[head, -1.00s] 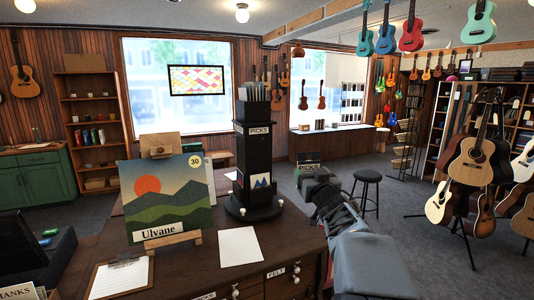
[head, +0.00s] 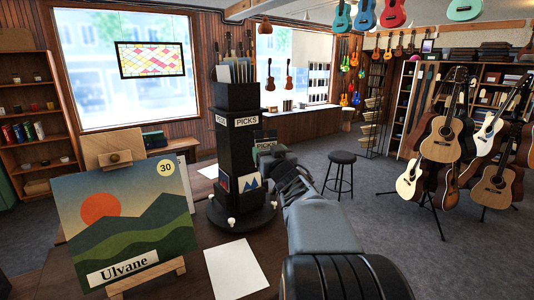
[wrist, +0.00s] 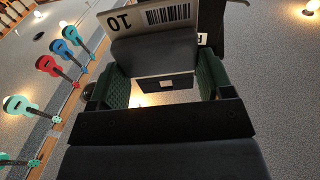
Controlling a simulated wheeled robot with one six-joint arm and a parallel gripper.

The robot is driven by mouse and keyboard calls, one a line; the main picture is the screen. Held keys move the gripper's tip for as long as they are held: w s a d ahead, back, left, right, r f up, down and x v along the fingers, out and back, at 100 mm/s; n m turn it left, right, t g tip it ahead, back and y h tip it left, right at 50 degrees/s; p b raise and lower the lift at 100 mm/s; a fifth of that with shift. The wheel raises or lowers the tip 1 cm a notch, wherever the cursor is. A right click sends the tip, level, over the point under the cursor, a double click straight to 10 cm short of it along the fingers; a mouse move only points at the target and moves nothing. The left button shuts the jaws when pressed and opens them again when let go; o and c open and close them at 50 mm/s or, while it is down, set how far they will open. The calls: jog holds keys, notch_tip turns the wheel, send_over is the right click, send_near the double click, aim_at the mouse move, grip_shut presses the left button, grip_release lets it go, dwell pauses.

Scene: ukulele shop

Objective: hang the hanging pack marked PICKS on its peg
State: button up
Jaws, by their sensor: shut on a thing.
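My gripper (head: 272,160) is shut on a dark pack (head: 264,147) with a light label that reads PICKS. It holds the pack upright at the right side of the black display tower (head: 233,150); whether they touch I cannot tell. The tower has a PICKS sign (head: 246,121) on its right face and another sign (head: 220,119) on its left face. The peg itself is not clearly visible. In the wrist view, the green finger pads of my gripper (wrist: 163,80) stand either side of the dark pack (wrist: 150,52), with a barcode card marked 10 (wrist: 160,20) beyond.
A picture marked Ulvane (head: 120,225) stands on an easel at the left of the counter. A white sheet (head: 235,268) lies before the tower. Packs with a blue mountain print (head: 249,183) show low on the tower. A stool (head: 341,170) and guitars stand to the right.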

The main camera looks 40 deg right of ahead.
jog(key=shift+w+d+f+b, duration=0.15)
jog(key=shift+w+b, duration=0.3)
jog(key=shift+w, duration=1.65)
jog(key=shift+w+f+b, duration=0.15)
jog(key=shift+w+b, duration=0.25)
jog(key=shift+w, duration=1.65)
jog(key=shift+w+f+b, duration=0.35)
jog(key=shift+w+f, duration=0.05)
jog(key=shift+w, duration=0.3)
jog(key=o, duration=0.9)
jog(key=b+v, duration=0.3)
jog(key=v, duration=1)
jog(key=shift+s+f, duration=0.1)
jog(key=shift+s, duration=0.25)
